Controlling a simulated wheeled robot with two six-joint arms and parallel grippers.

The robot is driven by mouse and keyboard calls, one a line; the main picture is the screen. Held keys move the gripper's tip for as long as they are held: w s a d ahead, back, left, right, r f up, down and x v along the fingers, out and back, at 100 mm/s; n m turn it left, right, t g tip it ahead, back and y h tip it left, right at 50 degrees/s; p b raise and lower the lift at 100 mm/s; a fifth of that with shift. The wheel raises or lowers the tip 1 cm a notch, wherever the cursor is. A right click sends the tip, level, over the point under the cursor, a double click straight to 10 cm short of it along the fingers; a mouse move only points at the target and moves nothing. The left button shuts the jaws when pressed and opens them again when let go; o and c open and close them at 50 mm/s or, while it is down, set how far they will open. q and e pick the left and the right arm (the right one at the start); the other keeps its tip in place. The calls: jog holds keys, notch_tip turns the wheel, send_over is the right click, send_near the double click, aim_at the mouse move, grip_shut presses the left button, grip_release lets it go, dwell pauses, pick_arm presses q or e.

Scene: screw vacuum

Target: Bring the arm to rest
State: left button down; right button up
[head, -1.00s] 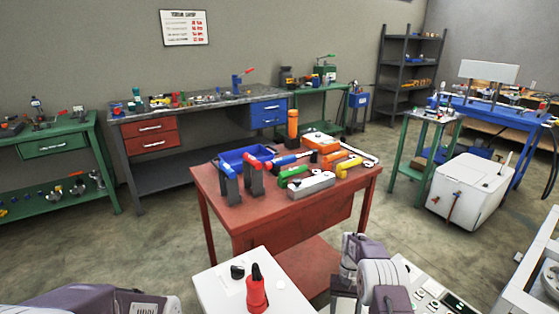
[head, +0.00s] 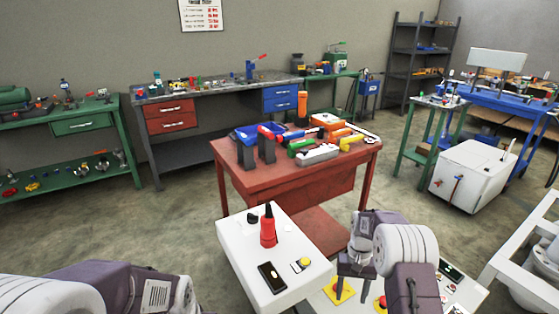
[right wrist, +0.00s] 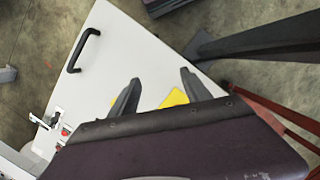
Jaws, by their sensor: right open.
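My right gripper (head: 354,284) is in the lower right of the head view, pointing down over a white surface with yellow-and-red buttons. In the right wrist view its two dark fingers (right wrist: 160,78) stand apart with nothing between them, above a white panel (right wrist: 120,55). Part of a yellow patch (right wrist: 175,98) shows near the fingers. My left arm (head: 110,288) comes in at the lower left of the head view; its gripper is not in view.
A white box (head: 252,255) bears a red-and-black tool (head: 268,228), left of my right gripper. A red table (head: 275,175) with several tools stands beyond. A black handle (right wrist: 84,50) rises from the white panel. Open floor lies at left.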

jog(key=s+a+r+n+t, duration=0.15)
jog(key=s+r, duration=0.25)
jog(key=s, duration=0.5)
jog(key=s+a+r+t, duration=0.3)
jog(key=s+r, duration=0.2)
jog(key=s, duration=0.4)
notch_tip(320, 180, up, 22)
jog(key=p, duration=2.2)
jog(key=shift+s+d+g+p, duration=0.15)
jog(key=shift+d+g+p, duration=0.05)
jog(key=shift+g+p, duration=0.15)
